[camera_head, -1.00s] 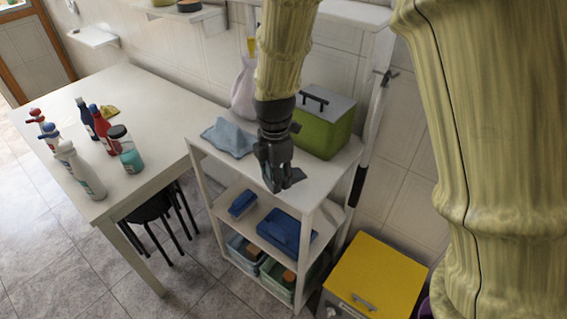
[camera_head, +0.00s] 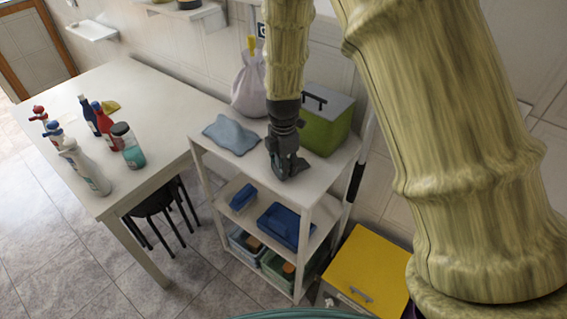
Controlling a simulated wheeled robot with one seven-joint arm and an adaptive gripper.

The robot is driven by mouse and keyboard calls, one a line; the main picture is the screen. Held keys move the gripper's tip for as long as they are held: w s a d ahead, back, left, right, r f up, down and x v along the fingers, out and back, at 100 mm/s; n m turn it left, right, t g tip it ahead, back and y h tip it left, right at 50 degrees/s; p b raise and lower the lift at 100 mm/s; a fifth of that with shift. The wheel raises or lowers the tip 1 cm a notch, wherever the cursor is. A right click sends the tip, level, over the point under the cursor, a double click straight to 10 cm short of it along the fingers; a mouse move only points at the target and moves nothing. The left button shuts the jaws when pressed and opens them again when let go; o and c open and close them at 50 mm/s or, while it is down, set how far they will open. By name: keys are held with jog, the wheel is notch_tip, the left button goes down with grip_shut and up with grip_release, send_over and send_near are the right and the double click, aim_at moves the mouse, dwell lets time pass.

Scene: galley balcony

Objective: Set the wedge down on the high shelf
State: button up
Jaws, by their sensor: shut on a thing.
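My gripper (camera_head: 287,174) points down over the top board of the white shelf unit (camera_head: 318,180), in front of the green box. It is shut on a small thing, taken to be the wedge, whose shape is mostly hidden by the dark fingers. I cannot tell whether the fingertips touch the board. A white wall shelf (camera_head: 208,14) with items on it shows at the top edge of the view. I cannot tell whether this is the high shelf.
A blue cloth (camera_head: 231,136), a pale bag (camera_head: 249,90) and a green box (camera_head: 327,122) crowd the board around my gripper. The white table (camera_head: 160,105) at left holds several bottles. A yellow-topped cabinet (camera_head: 368,268) stands at lower right. My arm hides the right side.

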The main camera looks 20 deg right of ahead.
jog(key=shift+f, duration=0.1)
jog(key=o, duration=1)
jog(key=shift+o, duration=0.2)
jog(key=shift+r+b, duration=1.5)
jog(key=shift+r, duration=4.65)
